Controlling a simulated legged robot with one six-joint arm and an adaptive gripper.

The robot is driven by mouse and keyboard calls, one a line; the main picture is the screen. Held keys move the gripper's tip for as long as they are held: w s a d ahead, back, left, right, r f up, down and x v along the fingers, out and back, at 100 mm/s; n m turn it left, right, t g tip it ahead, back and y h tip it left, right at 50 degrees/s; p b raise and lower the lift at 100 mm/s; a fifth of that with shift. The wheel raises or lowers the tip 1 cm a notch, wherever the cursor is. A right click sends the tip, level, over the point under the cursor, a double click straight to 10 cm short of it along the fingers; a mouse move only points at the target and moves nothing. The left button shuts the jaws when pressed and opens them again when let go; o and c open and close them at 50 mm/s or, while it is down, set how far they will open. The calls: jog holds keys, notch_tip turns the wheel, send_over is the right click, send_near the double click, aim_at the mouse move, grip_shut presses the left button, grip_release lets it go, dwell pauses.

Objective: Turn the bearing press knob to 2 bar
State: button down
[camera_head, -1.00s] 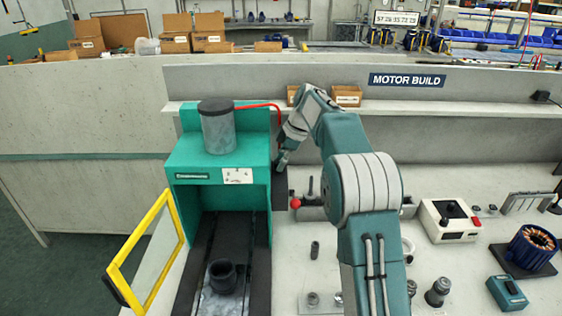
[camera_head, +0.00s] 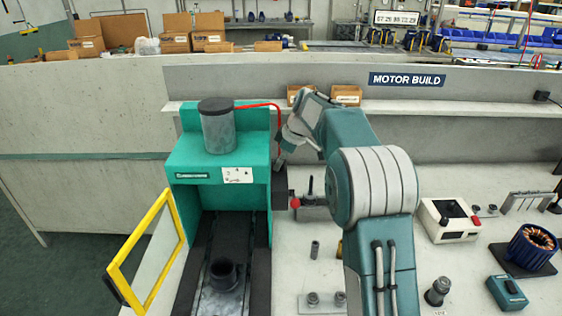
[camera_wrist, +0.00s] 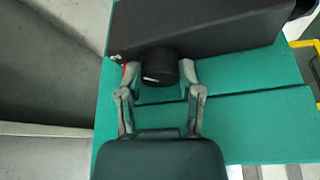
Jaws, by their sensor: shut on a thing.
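The bearing press (camera_head: 190,160) is a teal frame with a grey cylinder on top, at the left of the bench in the head view. In the wrist view its knob (camera_wrist: 159,66) is a black round cap with a short white mark on its face. My gripper (camera_wrist: 160,72) has one finger on each side of the knob and is shut on it. In the head view my gripper (camera_head: 280,162) is at the press's right side, and the knob is hidden there. The scale around the knob is not readable.
A yellow-framed guard (camera_head: 148,250) stands open at the press's left. A dark cup-shaped part (camera_head: 222,274) sits in the press bed. A red-ended lever (camera_head: 296,203) is close to the press's right side. A red hose (camera_head: 262,105) runs behind my wrist.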

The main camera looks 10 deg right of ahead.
jog(key=shift+w+a, duration=0.1)
jog(key=shift+c, duration=1.3)
grip_release()
jog(key=shift+w+f, duration=0.1)
jog(key=shift+f, duration=0.05)
jog(key=shift+a, duration=0.1)
jog(key=v, duration=1.2)
